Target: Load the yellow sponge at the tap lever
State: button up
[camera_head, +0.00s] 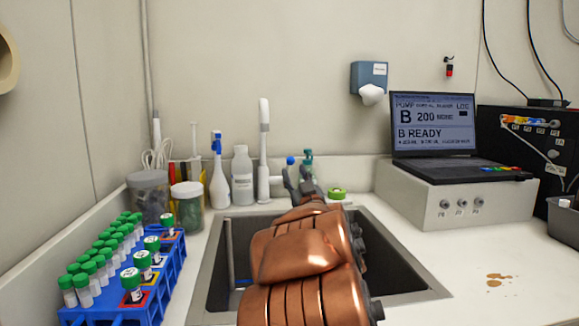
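The white tap (263,150) stands upright behind the sink. Its lever is not clearly visible; bottles and my gripper crowd that spot. My arm reaches over the sink, and my gripper (300,182) is at the sink's back edge, just right of the tap's base. Its dark fingers are small and partly hidden by my arm, so I cannot tell whether they are open or shut on anything. I see no clear yellow sponge. A small green item (337,194) lies on the counter right of my gripper; I cannot tell what it is.
The sink (214,285) lies under my arm. A blue rack (172,268) of green-capped tubes stands left. Jars and bottles (243,176) line the back. A laptop (433,130) sits on a grey box at right. The front-right counter is mostly clear, with brown stains (497,280).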

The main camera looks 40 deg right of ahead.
aim_at(290, 163)
jog(key=shift+x, duration=2.85)
jog(key=shift+c, duration=0.3)
grip_shut()
